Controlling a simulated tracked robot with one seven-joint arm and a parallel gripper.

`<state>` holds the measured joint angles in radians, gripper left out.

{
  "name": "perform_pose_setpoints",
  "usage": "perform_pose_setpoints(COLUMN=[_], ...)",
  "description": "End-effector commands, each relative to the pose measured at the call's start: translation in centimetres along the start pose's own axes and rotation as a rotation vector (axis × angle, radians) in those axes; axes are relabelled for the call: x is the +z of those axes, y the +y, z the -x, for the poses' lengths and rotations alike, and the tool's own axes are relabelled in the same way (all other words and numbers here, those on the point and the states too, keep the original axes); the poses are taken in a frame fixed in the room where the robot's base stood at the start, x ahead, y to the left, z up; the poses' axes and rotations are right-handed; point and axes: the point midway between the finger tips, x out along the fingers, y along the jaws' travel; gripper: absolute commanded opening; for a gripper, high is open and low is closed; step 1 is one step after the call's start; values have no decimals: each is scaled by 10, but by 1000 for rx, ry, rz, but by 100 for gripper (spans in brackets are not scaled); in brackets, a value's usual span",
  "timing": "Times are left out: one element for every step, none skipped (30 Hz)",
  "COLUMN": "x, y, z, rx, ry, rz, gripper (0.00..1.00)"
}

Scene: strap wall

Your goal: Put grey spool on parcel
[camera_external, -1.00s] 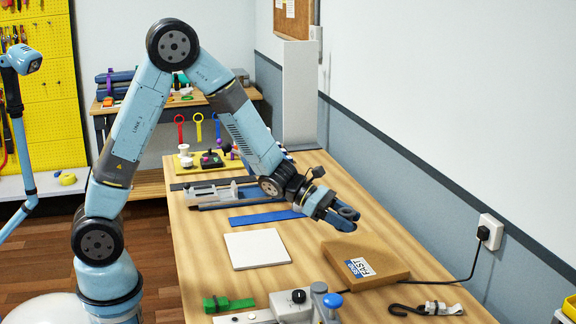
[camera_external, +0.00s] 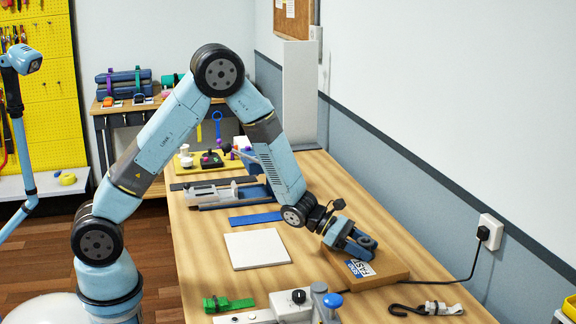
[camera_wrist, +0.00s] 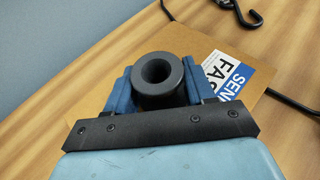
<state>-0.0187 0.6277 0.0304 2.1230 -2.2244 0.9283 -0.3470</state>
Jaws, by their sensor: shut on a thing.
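My gripper (camera_external: 360,244) is shut on the grey spool (camera_wrist: 158,80), a dark ring-shaped piece with a hole through its middle. In the wrist view the spool sits between my blue fingers. The parcel (camera_external: 385,274) is a flat brown box on the right of the table, with a white and blue label that shows in part beside my fingers. In the wrist view the parcel (camera_wrist: 193,50) lies behind and below the spool. My gripper is over the parcel. I cannot tell whether the spool touches its top.
A white square plate (camera_external: 257,249) lies left of the parcel. A black hook with a strap (camera_external: 428,309) and a power cable (camera_external: 440,281) lie to its right. A tool with a blue knob (camera_external: 332,300) and a green piece (camera_external: 229,303) are at the front.

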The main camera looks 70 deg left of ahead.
Motion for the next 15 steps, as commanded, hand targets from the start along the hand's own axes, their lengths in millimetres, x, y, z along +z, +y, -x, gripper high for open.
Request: perform_pose_setpoints(x=[0, 0, 0, 0, 0, 0, 0, -1, -1, -1, -1, -1, -1, -1, -1], y=[0, 0, 0, 0, 0, 0, 0, 0, 0, 0, 0, 0, 0, 0, 0], z=[0, 0, 0, 0, 0, 0, 0, 0, 0, 0, 0, 0, 0, 0, 0], rx=[0, 1, 0, 0, 0, 0, 0, 0, 0, 0, 0, 0, 0, 0, 0], ry=[-1, -1, -1, -1, -1, -1, -1, -1, -1, -1, -1, -1, -1, -1, -1], rz=[-1, -1, -1, -1, -1, -1, -1, -1, -1, -1, -1, -1, -1, -1, -1], gripper=[24, 24, 24, 24, 24, 24, 24, 24, 55, 57, 60, 64, 67, 70, 74])
